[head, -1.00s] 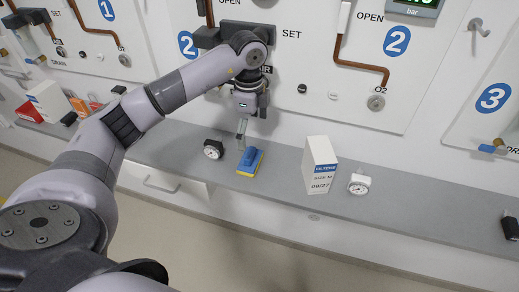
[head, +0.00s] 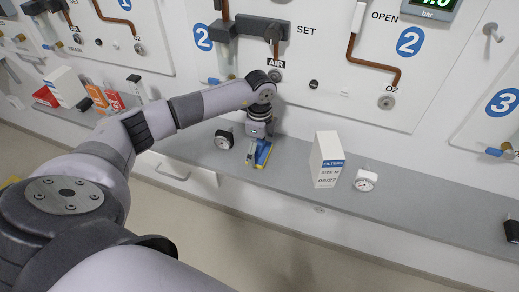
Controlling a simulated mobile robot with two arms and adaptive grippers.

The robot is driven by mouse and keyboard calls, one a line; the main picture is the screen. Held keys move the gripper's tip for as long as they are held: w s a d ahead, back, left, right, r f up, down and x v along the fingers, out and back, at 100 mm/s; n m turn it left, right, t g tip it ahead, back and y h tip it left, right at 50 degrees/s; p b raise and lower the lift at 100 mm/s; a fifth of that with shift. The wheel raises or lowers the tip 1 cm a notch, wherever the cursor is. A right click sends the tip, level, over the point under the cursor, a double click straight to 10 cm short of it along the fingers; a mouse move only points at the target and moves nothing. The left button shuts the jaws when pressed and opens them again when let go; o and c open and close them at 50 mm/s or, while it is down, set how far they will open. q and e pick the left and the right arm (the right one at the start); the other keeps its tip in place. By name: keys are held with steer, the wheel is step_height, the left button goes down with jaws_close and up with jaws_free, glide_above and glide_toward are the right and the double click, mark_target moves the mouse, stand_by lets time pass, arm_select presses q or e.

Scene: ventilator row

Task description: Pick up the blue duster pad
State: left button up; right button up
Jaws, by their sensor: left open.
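The blue duster pad (head: 265,151), blue on top with a yellow underside, lies on the grey shelf (head: 290,172) in the head view. My left gripper (head: 255,155) points down at the pad, with its fingers around or just in front of the pad's upper part. It is open. The gripper hides part of the pad, and I cannot tell whether the fingers touch it. My right gripper is not in view.
A round gauge (head: 223,140) stands close left of the pad. A white filter box (head: 326,160) and another gauge (head: 366,180) stand to the right. Wall panels with pipes rise behind the shelf. The shelf between pad and filter box is clear.

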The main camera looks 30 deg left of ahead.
arm_select(q)
steer(key=shift+f, duration=0.5)
steer(key=c, duration=1.1)
